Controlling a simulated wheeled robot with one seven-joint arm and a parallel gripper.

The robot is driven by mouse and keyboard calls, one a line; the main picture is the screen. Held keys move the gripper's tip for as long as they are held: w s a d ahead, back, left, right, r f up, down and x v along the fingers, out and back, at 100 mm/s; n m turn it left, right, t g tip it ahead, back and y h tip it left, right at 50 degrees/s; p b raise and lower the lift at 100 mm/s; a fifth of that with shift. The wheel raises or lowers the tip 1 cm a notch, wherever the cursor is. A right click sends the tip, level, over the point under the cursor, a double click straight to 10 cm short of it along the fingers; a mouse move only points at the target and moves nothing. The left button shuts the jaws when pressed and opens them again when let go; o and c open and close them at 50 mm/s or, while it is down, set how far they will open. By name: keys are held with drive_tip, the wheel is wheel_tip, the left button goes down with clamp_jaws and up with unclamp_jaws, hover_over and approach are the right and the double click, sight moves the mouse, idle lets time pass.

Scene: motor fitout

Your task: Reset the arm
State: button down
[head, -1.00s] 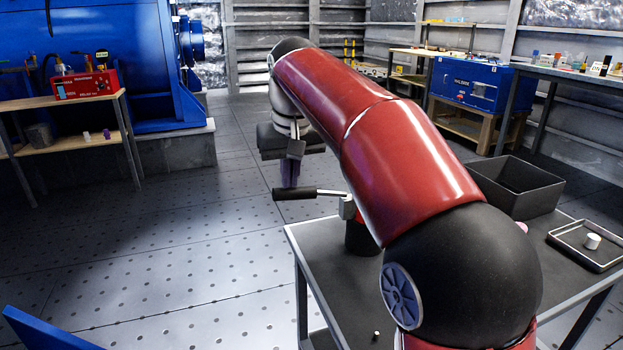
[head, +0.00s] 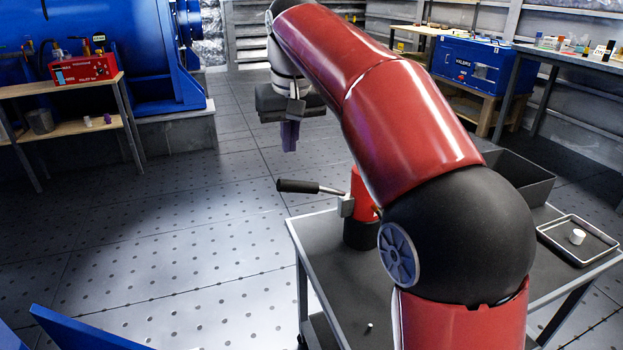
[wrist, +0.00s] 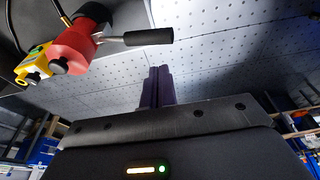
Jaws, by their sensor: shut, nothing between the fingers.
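My gripper (head: 289,137) shows in the head view at the end of my red arm, pointing down past the cart's far left corner. Its purple fingers also show in the wrist view (wrist: 157,87), close together with nothing seen between them. A red cylindrical device with a black-handled lever (head: 360,205) stands on the grey cart (head: 335,265), right of and below the gripper in the head view. In the wrist view the red device (wrist: 72,50) is at the upper left, apart from the fingers. My arm hides part of the cart.
A black open bin (head: 520,175) and a tray (head: 590,252) with a white cylinder (head: 577,237) are on the right. A small white piece (head: 369,326) lies on the cart. A shelf with a red box (head: 83,70) stands left. The floor between is clear.

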drive_tip(key=shift+r, duration=0.1)
drive_tip(key=s+d+f+m+t, duration=0.1)
drive_tip(key=s+d+f, duration=0.4)
drive_tip(key=s, duration=0.4)
drive_tip(key=s+d+f+m+t, duration=0.1)
drive_tip(key=s+d+f, duration=0.2)
drive_tip(key=s+d, duration=0.55)
drive_tip(key=s+d+f+m+t, duration=0.1)
drive_tip(key=s+d+f, duration=0.1)
drive_tip(key=s+f, duration=0.7)
drive_tip(key=shift+f+h, duration=0.2)
drive_tip(key=shift+h, duration=0.2)
